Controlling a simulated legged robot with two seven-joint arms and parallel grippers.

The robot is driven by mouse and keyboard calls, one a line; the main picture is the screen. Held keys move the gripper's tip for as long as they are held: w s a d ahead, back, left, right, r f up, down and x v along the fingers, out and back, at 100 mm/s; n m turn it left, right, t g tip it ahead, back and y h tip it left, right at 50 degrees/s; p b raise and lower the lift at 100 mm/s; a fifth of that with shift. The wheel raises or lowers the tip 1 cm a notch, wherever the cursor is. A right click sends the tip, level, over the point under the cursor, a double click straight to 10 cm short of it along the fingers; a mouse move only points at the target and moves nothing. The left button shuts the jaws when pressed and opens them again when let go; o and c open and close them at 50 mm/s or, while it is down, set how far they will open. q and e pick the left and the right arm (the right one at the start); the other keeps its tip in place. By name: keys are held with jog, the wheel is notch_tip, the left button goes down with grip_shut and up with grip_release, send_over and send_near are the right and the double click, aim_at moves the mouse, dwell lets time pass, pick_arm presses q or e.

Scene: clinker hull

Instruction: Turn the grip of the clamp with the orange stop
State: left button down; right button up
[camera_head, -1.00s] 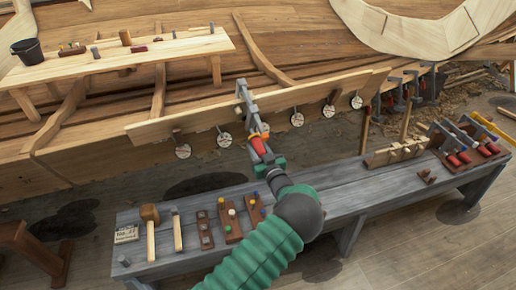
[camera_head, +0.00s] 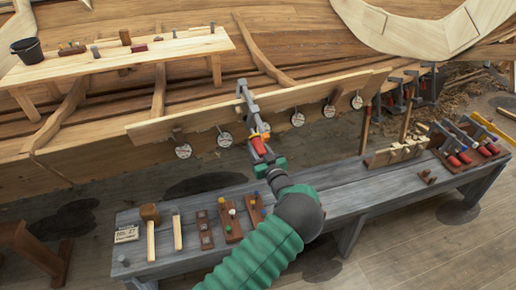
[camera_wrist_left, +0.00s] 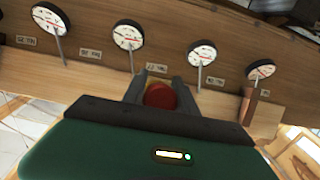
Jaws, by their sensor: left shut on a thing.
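The grey clamp (camera_head: 246,97) sits over the upper edge of the hull plank (camera_head: 290,101). A small orange-yellow stop (camera_head: 264,127) shows low on the clamp, just above its red grip (camera_head: 258,145). My left gripper (camera_head: 262,153) comes up from below and is shut on the red grip. In the left wrist view the rounded end of the red grip (camera_wrist_left: 160,95) shows between my two grey fingers. The gripper's green body hides the lower part of that view. My right gripper is not in view.
Round dials (camera_head: 298,119) hang along the plank on both sides of the clamp. The grey bench (camera_head: 335,186) below holds a mallet (camera_head: 150,214), small blocks and, at right, a rack of red-gripped clamps (camera_head: 462,152). A wooden table (camera_head: 180,47) stands at back left.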

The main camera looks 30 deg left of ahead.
pick_arm(q)
jog(key=shift+f, duration=0.1)
dwell(0.4)
jog(key=c, duration=1)
grip_release()
jog(key=shift+d, duration=0.1)
jog(key=shift+o, duration=0.2)
